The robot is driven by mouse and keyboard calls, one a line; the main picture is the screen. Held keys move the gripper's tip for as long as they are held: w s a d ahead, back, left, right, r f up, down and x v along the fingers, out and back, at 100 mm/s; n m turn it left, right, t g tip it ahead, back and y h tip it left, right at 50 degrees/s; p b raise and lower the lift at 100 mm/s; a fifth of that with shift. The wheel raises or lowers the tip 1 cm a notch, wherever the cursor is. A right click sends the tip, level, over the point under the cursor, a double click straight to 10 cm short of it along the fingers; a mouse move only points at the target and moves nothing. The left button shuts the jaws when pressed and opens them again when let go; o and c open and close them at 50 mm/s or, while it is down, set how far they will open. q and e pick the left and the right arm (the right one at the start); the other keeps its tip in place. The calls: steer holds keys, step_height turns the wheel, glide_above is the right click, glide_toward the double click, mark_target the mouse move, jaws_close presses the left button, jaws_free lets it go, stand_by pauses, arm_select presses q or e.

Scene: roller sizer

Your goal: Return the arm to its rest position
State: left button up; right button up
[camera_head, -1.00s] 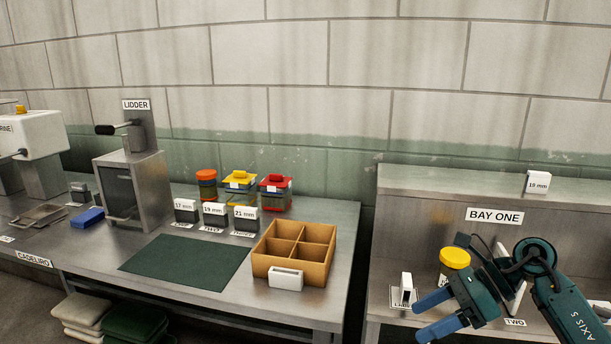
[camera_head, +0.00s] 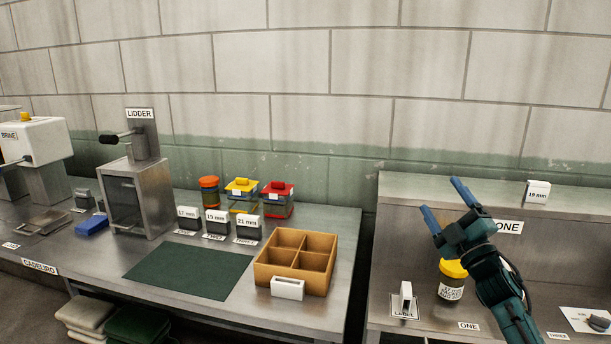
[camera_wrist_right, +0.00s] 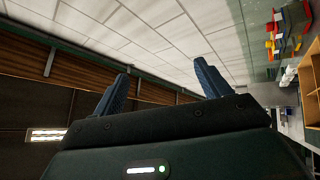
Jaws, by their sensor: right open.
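My right gripper (camera_head: 441,206) is open and empty. It is raised in front of the bay one back panel, with its blue fingers pointing up and to the left. In the right wrist view the two fingers (camera_wrist_right: 163,85) stand apart with nothing between them. My right arm comes up from the lower right, beside a jar with a yellow lid (camera_head: 452,281) that stands on the bay shelf. The gripper is above the jar and apart from it. My left gripper does not show.
The bay shelf (camera_head: 440,322) also holds a small white block (camera_head: 405,296) and a grey piece on a white card (camera_head: 598,322). A 19 mm block (camera_head: 537,192) sits on the upper ledge. A divided tan box (camera_head: 262,274) and a green mat (camera_head: 190,267) lie on the left table.

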steer(key=w+d+f+m+g+h, duration=0.3)
steer(key=d+f+m+g+h, duration=0.35)
steer(key=f+m+h, duration=0.6)
steer(key=s+a+f+m+y, duration=0.2)
steer(key=s+a+f+y, duration=0.1)
steer(key=s+f+y, duration=0.15)
steer(key=s+a+f+g+y, duration=0.25)
steer(key=s+a+f, duration=0.65)
steer(key=s+f, duration=0.45)
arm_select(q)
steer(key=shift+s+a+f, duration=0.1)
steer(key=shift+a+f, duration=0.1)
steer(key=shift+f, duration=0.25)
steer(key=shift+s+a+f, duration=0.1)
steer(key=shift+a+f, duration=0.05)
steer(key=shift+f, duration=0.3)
arm_select(e)
steer(key=s+a+f+g, duration=0.1)
steer(key=s+a+f, duration=0.1)
steer(key=s, duration=0.5)
steer(key=s+a+f+g+y, duration=0.1)
steer(key=s+a+f, duration=0.1)
steer(key=s+a, duration=0.2)
steer(key=s+a+f+g+y, duration=0.1)
steer(key=s+a+f, duration=0.1)
steer(key=s, duration=0.8)
steer(key=shift+s+a, duration=0.4)
steer(key=shift+a, duration=0.1)
